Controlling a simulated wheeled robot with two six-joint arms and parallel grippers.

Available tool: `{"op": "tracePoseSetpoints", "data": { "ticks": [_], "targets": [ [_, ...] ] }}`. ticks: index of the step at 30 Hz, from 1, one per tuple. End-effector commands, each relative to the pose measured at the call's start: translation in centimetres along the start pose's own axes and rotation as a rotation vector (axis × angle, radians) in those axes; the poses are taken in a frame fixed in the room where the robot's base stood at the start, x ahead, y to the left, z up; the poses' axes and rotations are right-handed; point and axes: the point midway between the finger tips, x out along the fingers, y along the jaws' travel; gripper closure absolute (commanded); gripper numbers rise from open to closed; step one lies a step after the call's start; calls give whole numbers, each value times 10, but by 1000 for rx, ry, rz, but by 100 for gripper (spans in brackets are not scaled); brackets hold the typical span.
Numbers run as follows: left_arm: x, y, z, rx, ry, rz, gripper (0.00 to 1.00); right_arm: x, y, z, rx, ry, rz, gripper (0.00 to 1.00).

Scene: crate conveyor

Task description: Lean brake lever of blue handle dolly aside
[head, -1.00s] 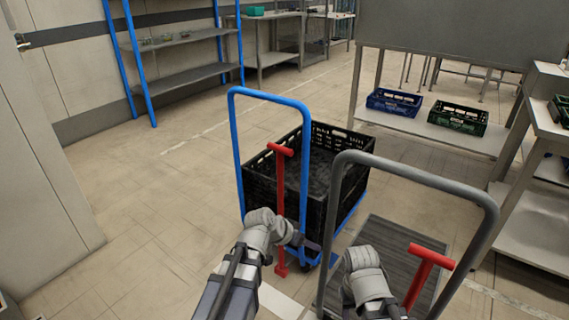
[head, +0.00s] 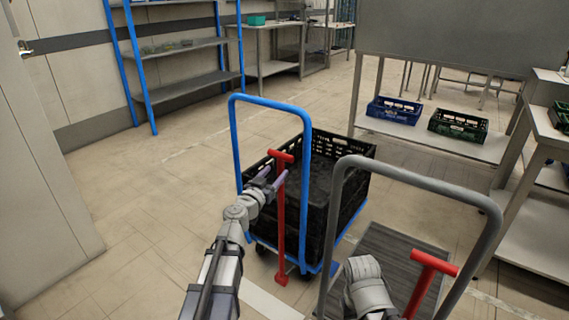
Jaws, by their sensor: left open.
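The blue handle dolly (head: 235,155) stands in the middle of the head view with a black crate (head: 345,147) on it. Its red brake lever (head: 281,225) stands upright at the handle side, with a short crossbar on top. My left gripper (head: 272,181) is open at the upper part of the lever, just below the crossbar. I cannot tell whether its fingers touch the lever. My right arm (head: 367,285) shows at the bottom, behind the grey handle; its gripper is out of sight.
A second dolly with a grey handle (head: 420,184), a dark deck (head: 385,255) and a red lever (head: 425,280) stands close on the right. Blue (head: 395,110) and green (head: 458,124) crates rest on a low shelf at the back right. The floor at left is clear.

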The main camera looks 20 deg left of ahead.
Motion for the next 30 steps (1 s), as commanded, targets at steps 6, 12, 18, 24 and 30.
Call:
{"op": "tracePoseSetpoints", "data": {
  "ticks": [6,12,18,24,30],
  "targets": [
    [11,0,0,-1,-1,3,39,0,0,0,0,0,0,50],
    [38,0,0,-1,-1,4,39,0,0,0,0,0,0,50],
    [69,1,0,-1,-1,4,39,0,0,0,0,0,0,50],
    [79,1,0,-1,-1,4,39,0,0,0,0,0,0,50],
    [78,2,0,-1,-1,4,42,0,0,0,0,0,0,50]
  ]
}}
